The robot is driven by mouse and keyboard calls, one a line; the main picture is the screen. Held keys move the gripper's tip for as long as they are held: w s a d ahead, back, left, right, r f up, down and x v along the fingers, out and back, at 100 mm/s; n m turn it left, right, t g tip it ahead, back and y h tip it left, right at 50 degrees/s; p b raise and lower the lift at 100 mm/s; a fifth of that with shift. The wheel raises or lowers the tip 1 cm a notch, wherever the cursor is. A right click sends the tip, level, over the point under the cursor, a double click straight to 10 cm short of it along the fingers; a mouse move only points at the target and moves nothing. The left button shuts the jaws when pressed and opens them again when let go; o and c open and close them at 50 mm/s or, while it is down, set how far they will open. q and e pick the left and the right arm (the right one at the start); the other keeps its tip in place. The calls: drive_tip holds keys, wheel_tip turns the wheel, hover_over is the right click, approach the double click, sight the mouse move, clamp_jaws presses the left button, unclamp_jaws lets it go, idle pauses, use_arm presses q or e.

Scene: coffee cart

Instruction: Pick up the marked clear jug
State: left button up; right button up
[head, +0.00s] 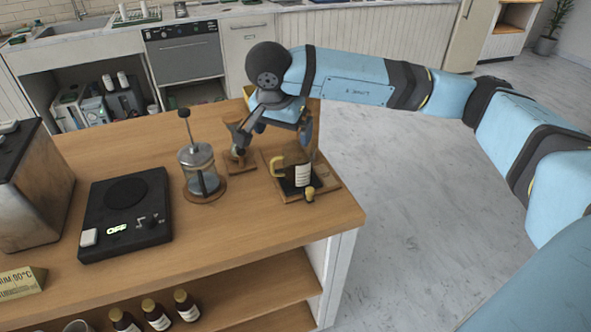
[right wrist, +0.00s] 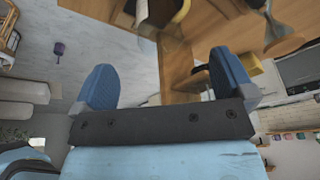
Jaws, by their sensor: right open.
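The jug (head: 302,173), which I take to be the marked clear one, stands upright on a small wooden tray (head: 328,189) near the counter's right end. It has a white printed label and a yellow handle on its left, and looks dark. My right gripper (head: 277,138) is open just behind and above it, fingers apart and pointing down, with nothing seen between them. In the right wrist view, the open gripper (right wrist: 165,82) has both blue fingers clear, and part of what looks like the jug (right wrist: 155,12) shows at the top edge. My left gripper is out of view.
A French press (head: 200,172) stands left of the jug, with a wooden stand (head: 238,160) between them, close to my gripper. A black scale (head: 125,213) and a metal box (head: 32,185) are further left. A small yellow-topped item (head: 309,194) sits at the tray's front.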

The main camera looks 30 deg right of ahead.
drive_tip(key=d, duration=0.2)
approach(297, 156)
drive_tip(key=s+a, duration=0.1)
drive_tip(key=s, duration=0.2)
drive_tip(key=shift+h, duration=0.4)
drive_tip(key=shift+a+x, duration=0.15)
drive_tip(key=shift+x, duration=0.9)
drive_tip(key=shift+a+x, duration=0.15)
drive_tip(key=shift+x, duration=0.9)
drive_tip(key=shift+a+x, duration=0.2)
drive_tip(key=shift+x, duration=0.85)
drive_tip(key=shift+f, duration=0.1)
drive_tip(key=c, duration=0.8)
drive_tip(key=shift+c, duration=0.3)
